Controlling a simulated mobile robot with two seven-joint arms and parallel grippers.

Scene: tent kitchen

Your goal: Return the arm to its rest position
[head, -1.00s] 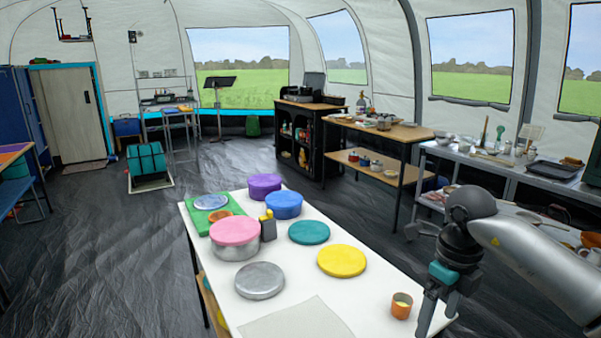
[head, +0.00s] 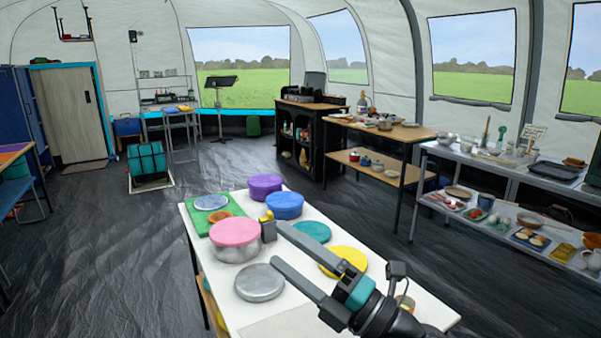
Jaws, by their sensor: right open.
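My right gripper (head: 279,245) is in the lower middle of the head view, over the white table (head: 207,246). Its two long grey fingers are spread apart with nothing between them. They point to the upper left, toward the pink-lidded pot (head: 235,232) and the grey lid (head: 260,283). I cannot tell how high the fingers are above the table. The gripper partly hides the yellow disc (head: 349,256), the teal disc (head: 313,231) and an orange cup at the table's front right. My left gripper is not in view.
A purple-lidded pot (head: 265,185), a blue-lidded pot (head: 285,204) and a green board (head: 196,221) stand at the table's back. A metal shelf with dishes (head: 487,168) is at the right. The dark floor (head: 110,260) to the left is clear.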

